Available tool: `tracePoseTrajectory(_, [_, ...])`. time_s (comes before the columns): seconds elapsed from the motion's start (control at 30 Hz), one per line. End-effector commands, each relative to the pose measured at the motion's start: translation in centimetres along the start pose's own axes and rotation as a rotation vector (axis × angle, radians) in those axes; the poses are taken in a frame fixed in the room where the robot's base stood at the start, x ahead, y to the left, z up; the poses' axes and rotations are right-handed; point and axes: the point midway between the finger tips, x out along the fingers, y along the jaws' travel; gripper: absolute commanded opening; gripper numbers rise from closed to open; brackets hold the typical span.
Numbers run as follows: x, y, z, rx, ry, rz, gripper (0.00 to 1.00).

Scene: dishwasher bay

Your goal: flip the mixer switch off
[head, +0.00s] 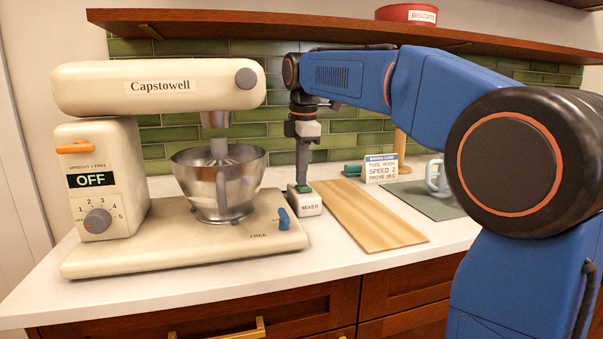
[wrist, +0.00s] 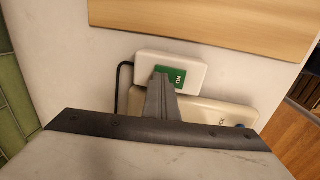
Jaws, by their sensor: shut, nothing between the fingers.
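The mixer switch (head: 309,203) is a small white box labelled MIXER with a green rocker, on the counter right of the mixer's base. It also shows in the wrist view (wrist: 195,69), where the green rocker (wrist: 178,76) carries white letters that seem to read ON, upside down. My gripper (head: 302,183) is shut and empty, pointing down with its tips at the rocker's far-left side. In the wrist view its fingers (wrist: 160,80) cover part of the rocker; whether they touch it I cannot tell. The cream Capstowell mixer (head: 160,88) has a display (head: 90,180) reading OFF.
A steel bowl (head: 219,180) sits under the mixer head. A blue lever (head: 283,219) is on the mixer base near the switch. A wooden board (head: 365,215) lies to the right, with a card (head: 381,168) behind it and a mug (head: 437,178) on a grey mat (head: 425,202).

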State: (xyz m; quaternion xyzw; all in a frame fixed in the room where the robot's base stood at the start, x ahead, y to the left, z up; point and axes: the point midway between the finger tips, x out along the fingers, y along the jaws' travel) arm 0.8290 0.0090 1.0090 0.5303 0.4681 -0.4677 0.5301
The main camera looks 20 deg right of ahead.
Motion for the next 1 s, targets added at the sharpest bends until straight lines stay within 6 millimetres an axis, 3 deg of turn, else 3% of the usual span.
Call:
tracePoseTrajectory(0.83, [-0.4, -1.5, 0.0, 0.0, -0.001, -0.004, 0.0])
tracePoseTrajectory(1.0, [-1.4, -1.8, -0.3, 0.0, 0.0, -0.002, 0.0])
